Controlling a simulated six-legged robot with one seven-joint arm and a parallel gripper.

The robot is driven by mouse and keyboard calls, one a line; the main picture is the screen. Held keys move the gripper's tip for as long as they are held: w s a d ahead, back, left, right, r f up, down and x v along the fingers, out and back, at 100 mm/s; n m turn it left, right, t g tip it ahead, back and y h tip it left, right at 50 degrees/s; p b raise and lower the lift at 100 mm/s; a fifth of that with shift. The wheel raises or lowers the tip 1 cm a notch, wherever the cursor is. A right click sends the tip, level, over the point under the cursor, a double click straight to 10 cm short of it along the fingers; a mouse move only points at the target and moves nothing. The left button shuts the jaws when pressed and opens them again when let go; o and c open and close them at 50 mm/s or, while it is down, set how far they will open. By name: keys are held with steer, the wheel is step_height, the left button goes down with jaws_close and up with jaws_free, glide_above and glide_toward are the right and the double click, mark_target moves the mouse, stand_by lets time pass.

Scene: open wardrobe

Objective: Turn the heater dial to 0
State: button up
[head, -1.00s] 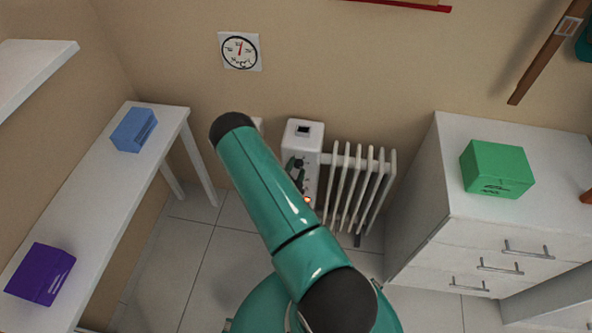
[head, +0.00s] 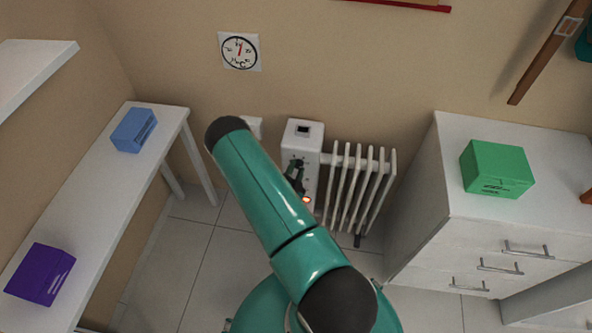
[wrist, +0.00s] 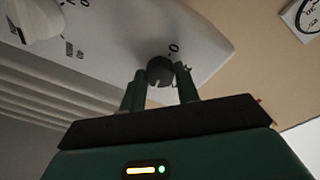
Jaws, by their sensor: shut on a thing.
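The white heater (head: 303,135) stands against the back wall, its control panel partly behind my arm. My gripper (wrist: 161,80) is shut on the small black heater dial (wrist: 159,70), with one dark green finger on each side of it. A printed 0 (wrist: 174,48) shows on the white panel just above and right of the dial. A pale mark on the dial shows low on its face, on the side away from the 0. In the head view my gripper (head: 295,172) is small and dark against the panel, and the dial there is hard to make out.
A white knob (wrist: 37,18) sits on the panel beyond the dial. An orange light (head: 306,200) glows low on the panel. White radiator fins (head: 355,180) are at the right, then a drawer cabinet (head: 450,130). A shelf table (head: 95,195) stands left.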

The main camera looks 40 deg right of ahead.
steer(key=n, duration=0.3)
steer(key=shift+f, duration=0.1)
steer(key=n+t, duration=0.1)
steer(key=n, duration=0.4)
steer(key=shift+f, duration=0.1)
steer(key=n, duration=0.5)
steer(key=shift+s+d+t, duration=0.1)
steer(key=shift+s+t, duration=0.05)
steer(key=shift+t, duration=0.15)
steer(key=n, duration=0.5)
steer(key=shift+t, duration=0.3)
steer(key=n, duration=0.5)
steer(key=shift+s+d+y, duration=0.1)
steer(key=shift+s+y, duration=0.05)
steer(key=shift+y, duration=0.25)
steer(key=n, duration=0.5)
steer(key=shift+t+y, duration=0.3)
steer(key=shift+t, duration=0.1)
steer(key=n, duration=0.5)
steer(key=shift+s+r+y, duration=0.1)
steer(key=shift+r+y, duration=0.1)
steer(key=shift+y, duration=0.1)
steer(key=shift+d+r+n, duration=0.1)
steer(key=shift+n, duration=1.7)
